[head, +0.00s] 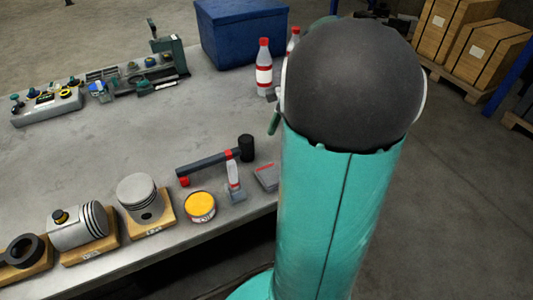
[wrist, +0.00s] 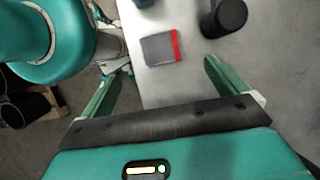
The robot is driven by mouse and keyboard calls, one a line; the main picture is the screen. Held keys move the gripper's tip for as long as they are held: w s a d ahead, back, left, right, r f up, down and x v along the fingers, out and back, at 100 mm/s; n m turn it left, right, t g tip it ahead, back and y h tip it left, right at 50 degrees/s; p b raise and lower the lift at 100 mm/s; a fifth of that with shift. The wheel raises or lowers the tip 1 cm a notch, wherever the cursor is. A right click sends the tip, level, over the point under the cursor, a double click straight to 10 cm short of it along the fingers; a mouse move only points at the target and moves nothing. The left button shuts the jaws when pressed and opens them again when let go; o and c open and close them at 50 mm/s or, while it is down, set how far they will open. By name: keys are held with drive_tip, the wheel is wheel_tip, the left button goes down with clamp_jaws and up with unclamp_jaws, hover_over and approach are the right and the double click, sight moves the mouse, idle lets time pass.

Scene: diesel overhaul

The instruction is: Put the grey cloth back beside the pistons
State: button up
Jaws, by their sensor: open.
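The grey cloth (head: 266,177) is a small folded square with a red stripe, lying flat near the bench's front edge, just left of my arm. It also shows in the wrist view (wrist: 160,48), beyond and between my fingertips. My gripper (wrist: 161,70) is open, with nothing between its fingers; my arm mostly hides it in the head view. The pistons stand at the front left on wooden blocks: an upright one (head: 137,194) and one on its side (head: 78,227).
A black-headed mallet (head: 215,160), a scraper-like tool (head: 234,185) and a yellow-topped tin (head: 201,206) lie between cloth and pistons. A bottle (head: 264,68) and blue bin (head: 250,32) stand behind. The middle of the bench (head: 110,135) is clear.

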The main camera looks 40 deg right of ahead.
drive_tip(key=a+r+n+h, duration=0.1)
drive_tip(key=a+r+n, duration=0.1)
drive_tip(key=a, duration=0.3)
drive_tip(key=a+r+n+h, duration=0.1)
drive_tip(key=a+r+n, duration=0.1)
drive_tip(key=a+n, duration=0.2)
drive_tip(key=w+a+r+n+t+h, duration=0.1)
drive_tip(key=a+r+n, duration=0.1)
drive_tip(key=a+n, duration=0.2)
drive_tip(key=shift+w+a, duration=0.1)
drive_tip(key=shift+a, duration=1)
drive_tip(key=s+a+r+n+t, duration=0.1)
drive_tip(key=s+a+n, duration=0.1)
drive_tip(key=a+n, duration=0.3)
drive_tip(key=s+a+r+n+t+h, duration=0.1)
drive_tip(key=s+a+n+t, duration=0.1)
drive_tip(key=a+n, duration=0.4)
drive_tip(key=shift+s+a+r, duration=0.15)
drive_tip(key=shift+s+a, duration=0.1)
drive_tip(key=shift+a, duration=0.2)
drive_tip(key=shift+d, duration=0.1)
